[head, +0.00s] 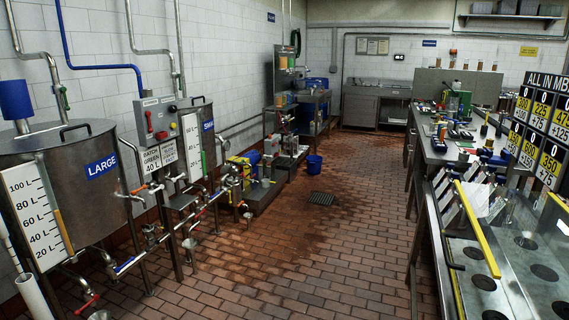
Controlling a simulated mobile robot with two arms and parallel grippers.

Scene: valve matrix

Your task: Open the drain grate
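The drain grate (321,198) is a small dark square set in the red brick floor, in the middle of the head view. It looks flat and level with the floor, with wet, darker bricks around it. It is too small to tell any handle or slots clearly. Neither of my grippers shows in the head view, and nothing touches the grate.
A blue bucket (314,164) stands just behind the grate. Steel tanks (75,190), pipes and a pump skid (262,190) line the left. A cluttered workbench (455,150) runs along the right. The brick aisle (300,260) between them is clear.

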